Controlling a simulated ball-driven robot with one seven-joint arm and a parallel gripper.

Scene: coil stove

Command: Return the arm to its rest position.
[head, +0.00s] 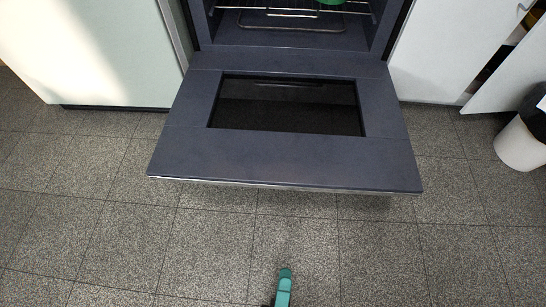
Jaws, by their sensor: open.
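My gripper (283,284) shows as a small teal and dark piece at the bottom edge of the head view, right of centre. It is above the floor in front of the open oven door and apart from it. It is open, and nothing shows held in it. The rest of my arm is out of view below the picture.
The oven door (285,160) is folded down flat, jutting toward me. A wire rack (290,14) and part of a green object (331,2) show inside the oven. Cabinets flank it; the right one has an open door (512,75). A white bin (520,143) stands right. The tiled floor is clear.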

